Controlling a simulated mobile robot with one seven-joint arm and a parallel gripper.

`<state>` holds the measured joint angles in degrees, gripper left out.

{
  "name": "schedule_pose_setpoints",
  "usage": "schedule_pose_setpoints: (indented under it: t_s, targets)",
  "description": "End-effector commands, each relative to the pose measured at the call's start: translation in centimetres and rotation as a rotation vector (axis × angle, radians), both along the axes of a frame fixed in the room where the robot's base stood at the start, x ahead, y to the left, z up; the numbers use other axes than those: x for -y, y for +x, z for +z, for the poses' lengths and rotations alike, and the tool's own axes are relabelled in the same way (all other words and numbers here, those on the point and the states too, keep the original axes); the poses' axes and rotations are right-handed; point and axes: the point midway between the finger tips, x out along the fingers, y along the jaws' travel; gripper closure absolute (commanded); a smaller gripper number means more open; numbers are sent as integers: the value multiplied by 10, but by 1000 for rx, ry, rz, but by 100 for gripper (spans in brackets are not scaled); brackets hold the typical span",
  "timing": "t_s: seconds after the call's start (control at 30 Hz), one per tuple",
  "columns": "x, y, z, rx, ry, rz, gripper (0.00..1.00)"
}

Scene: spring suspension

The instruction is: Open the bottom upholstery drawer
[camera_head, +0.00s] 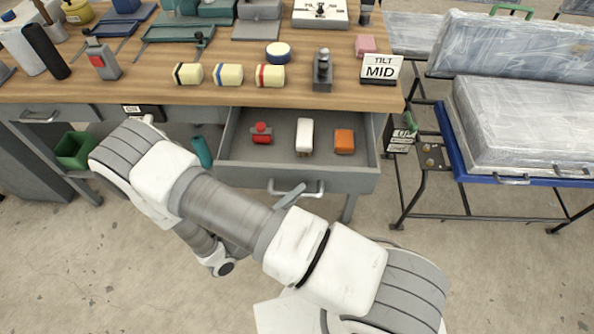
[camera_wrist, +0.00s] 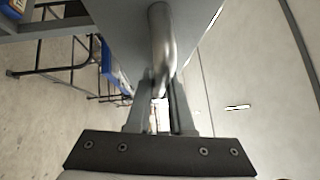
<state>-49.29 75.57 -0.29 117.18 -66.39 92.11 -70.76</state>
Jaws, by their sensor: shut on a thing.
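A grey drawer (camera_head: 345,180) under the workbench is pulled well out. Inside it lie a red part (camera_head: 261,134), a white block (camera_head: 304,136) and an orange block (camera_head: 344,141). Its metal bar handle (camera_head: 312,190) is on the front face. My gripper (camera_wrist: 158,92) is shut on this handle (camera_wrist: 161,38), which runs up between the fingers in the wrist view. In the head view my arm hides most of the gripper. I cannot read any label naming the drawer.
The wooden benchtop (camera_head: 140,65) carries rolls, tools and a "TILT MID" sign (camera_head: 380,70). A second drawer handle (camera_head: 38,117) shows at the left. A green bin (camera_head: 73,150) stands below. A blue-framed stand (camera_head: 480,178) with wrapped cushions is at right. The floor in front is clear.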

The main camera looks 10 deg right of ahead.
Motion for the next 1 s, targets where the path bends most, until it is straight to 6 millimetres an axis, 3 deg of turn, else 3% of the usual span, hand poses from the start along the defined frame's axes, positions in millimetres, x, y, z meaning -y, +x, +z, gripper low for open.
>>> schedule_pose_setpoints:
  t_s: [0.3, 0.77, 0.8, 0.93, 1.0]
  targets:
    - [-11, -33, 0, 1, 0, 1, 100]
    - [-13, -38, 0, 1, 0, 0, 100]
    - [-13, -38, 0, 1, 0, 0, 77]
    - [-13, -37, 0, 1, 0, 0, 53]
    - [-13, -37, 0, 1, 0, 0, 50]
